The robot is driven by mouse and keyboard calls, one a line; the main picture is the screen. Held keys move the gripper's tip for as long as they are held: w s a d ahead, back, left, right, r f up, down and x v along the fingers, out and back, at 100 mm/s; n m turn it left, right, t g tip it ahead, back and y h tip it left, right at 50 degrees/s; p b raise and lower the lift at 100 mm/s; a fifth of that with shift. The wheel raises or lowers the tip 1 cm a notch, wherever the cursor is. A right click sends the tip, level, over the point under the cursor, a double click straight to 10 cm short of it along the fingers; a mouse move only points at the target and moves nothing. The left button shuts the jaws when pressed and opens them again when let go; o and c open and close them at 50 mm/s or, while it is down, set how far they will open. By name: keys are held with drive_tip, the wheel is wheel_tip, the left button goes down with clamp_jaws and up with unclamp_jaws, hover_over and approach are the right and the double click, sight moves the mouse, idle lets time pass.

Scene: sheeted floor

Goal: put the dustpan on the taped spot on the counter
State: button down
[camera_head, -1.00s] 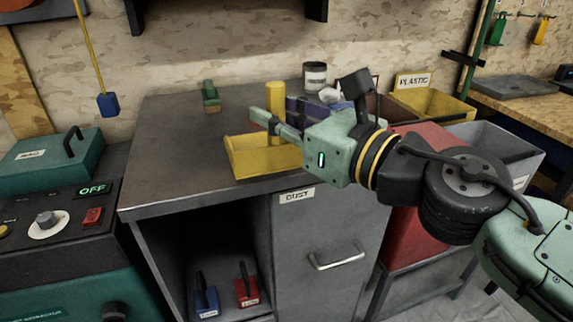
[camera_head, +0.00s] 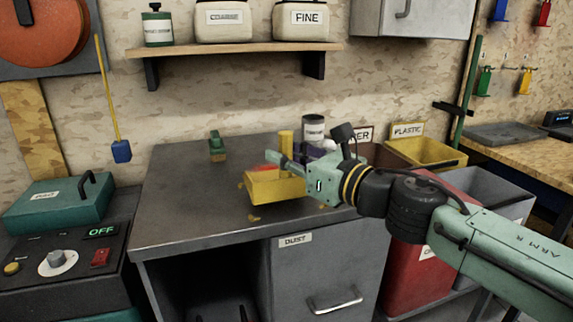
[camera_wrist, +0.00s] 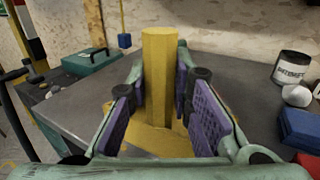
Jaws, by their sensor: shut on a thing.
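The yellow dustpan (camera_head: 275,187) has an upright yellow handle (camera_wrist: 160,75). It is over the front middle of the grey counter (camera_head: 195,200). My gripper (camera_head: 285,162) is shut on the handle, with its purple pads on either side of it in the wrist view. The pan part (camera_wrist: 155,138) shows below the fingers. Small yellow marks (camera_head: 254,218) on the counter next to the pan look like tape at the taped spot; the pan hides the rest. I cannot tell whether the pan touches the counter.
A dark labelled tin (camera_head: 313,129) stands at the back right. Yellow (camera_head: 425,153) and red (camera_head: 415,250) bins stand to the right. The counter's left half is clear.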

drive_tip(key=shift+w, duration=0.85)
drive_tip(key=f, duration=0.2)
drive_tip(key=shift+w+d+f, duration=0.1)
drive_tip(key=shift+w+f, duration=0.3)
drive_tip(key=shift+f+p, duration=0.3)
drive_tip(key=shift+f, duration=0.15)
drive_tip(key=shift+f, duration=0.1)
drive_tip(key=shift+f+b, duration=0.15)
drive_tip(key=shift+b, duration=0.15)
drive_tip(key=c, duration=1.4)
unclamp_jaws()
drive_tip(key=shift+c, duration=0.2)
drive_tip(key=shift+r+p, duration=0.25)
drive_tip(key=shift+p, duration=0.05)
drive_tip(key=b+v, duration=0.2)
drive_tip(key=v, duration=1)
